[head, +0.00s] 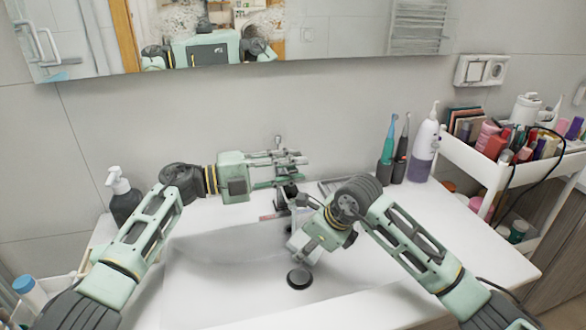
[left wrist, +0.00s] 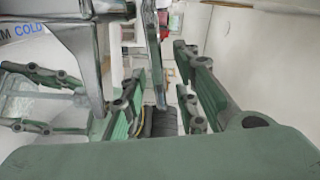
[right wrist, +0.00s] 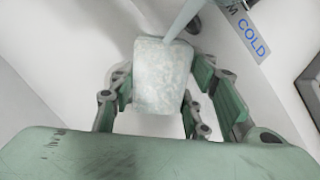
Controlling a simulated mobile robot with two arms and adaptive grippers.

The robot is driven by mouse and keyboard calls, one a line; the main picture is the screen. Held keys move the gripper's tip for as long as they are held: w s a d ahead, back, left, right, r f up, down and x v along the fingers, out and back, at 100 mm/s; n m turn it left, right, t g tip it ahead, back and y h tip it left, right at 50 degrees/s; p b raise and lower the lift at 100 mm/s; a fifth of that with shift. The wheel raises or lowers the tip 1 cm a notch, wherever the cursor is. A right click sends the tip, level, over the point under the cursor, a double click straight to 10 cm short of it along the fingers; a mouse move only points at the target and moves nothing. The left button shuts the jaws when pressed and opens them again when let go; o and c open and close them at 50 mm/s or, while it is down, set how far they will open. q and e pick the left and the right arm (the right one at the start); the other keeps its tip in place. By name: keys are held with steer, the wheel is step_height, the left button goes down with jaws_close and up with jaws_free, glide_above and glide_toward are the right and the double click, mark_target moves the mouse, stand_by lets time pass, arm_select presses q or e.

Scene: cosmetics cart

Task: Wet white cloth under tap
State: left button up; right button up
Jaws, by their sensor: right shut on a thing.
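The white cloth (right wrist: 160,78) is a bunched, pale block between the fingers of my right gripper (right wrist: 163,95), which is shut on it. A thin, translucent stream of water (right wrist: 184,18) meets the cloth's top edge in the right wrist view. In the head view my right gripper (head: 300,242) is low over the basin, just in front of the tap (head: 284,196). My left gripper (head: 297,162) is above the tap, its fingers apart. In the left wrist view the metal tap (left wrist: 85,55) is close, and its thin lever (left wrist: 152,50) appears between the open fingers.
The white sink basin (head: 215,265) has a dark drain (head: 299,278). A dark soap dispenser (head: 122,197) stands left. Toothbrushes (head: 392,145) and a lilac pump bottle (head: 424,150) stand at the back right. A cosmetics cart (head: 470,165) is at the right, and a mirror (head: 340,30) hangs behind.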

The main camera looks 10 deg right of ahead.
arm_select(q)
steer(key=a, duration=1.1)
steer(key=shift+s+a, duration=0.15)
steer(key=shift+a, duration=0.15)
steer(key=shift+f, duration=0.1)
steer(key=c, duration=0.3)
steer(key=n, duration=0.3)
steer(key=shift+s+r+h, duration=0.1)
steer(key=shift+r+h, duration=0.2)
steer(key=shift+r, duration=0.1)
jaws_close()
step_height(320, 180, up, 4)
steer(key=a+n+t+h, duration=0.1)
steer(key=n+h, duration=0.2)
steer(key=n, duration=1.2)
steer(key=d, duration=0.9)
steer(key=shift+f+n, duration=0.3)
steer(key=shift+f, duration=0.1)
